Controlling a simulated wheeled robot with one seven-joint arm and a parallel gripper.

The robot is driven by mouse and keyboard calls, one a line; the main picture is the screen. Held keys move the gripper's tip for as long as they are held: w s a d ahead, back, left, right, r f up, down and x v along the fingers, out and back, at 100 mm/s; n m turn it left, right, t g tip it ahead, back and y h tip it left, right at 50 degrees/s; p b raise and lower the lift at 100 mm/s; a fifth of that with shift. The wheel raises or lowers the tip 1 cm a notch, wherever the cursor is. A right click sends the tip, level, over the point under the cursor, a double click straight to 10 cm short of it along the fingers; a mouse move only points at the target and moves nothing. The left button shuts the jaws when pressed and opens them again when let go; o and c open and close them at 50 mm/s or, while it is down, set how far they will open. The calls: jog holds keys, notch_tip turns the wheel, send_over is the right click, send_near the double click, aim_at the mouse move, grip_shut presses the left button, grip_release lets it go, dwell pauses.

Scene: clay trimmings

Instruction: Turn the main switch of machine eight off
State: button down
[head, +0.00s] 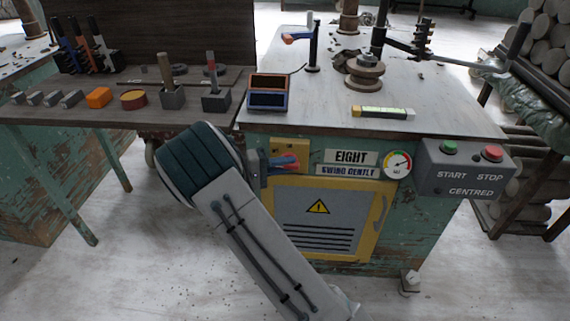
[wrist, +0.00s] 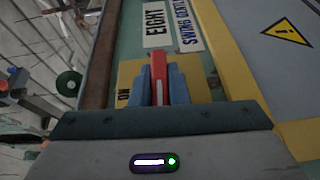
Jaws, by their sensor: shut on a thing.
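Machine eight is the green cabinet with the "EIGHT" plate (head: 351,157) on its front; that plate also shows in the wrist view (wrist: 156,24). Its main switch has a yellow backing plate (head: 290,146) and a red handle (wrist: 158,68). The word "ON" shows on the yellow plate (wrist: 130,76) in the wrist view. My gripper (head: 290,163) reaches the switch from the left, and its blue fingers lie on both sides of the red handle, shut on it. The fingers hide part of the handle and the switch base.
A "SWING GENTLY" plate (head: 349,171), a gauge (head: 398,164) and a start/stop box (head: 466,170) sit right of the switch. A yellow-framed panel (head: 320,222) lies below. A side bench (head: 120,112) with tools stands at the left. The floor in front is clear.

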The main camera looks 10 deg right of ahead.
jog(key=shift+h, duration=0.3)
dwell(0.4)
jog(key=c, duration=1.4)
grip_release()
jog(key=s+a+p, duration=0.1)
jog(key=a+p, duration=0.1)
jog(key=a, duration=1.1)
jog(key=shift+a+f, duration=0.15)
jog(key=shift+a, duration=0.25)
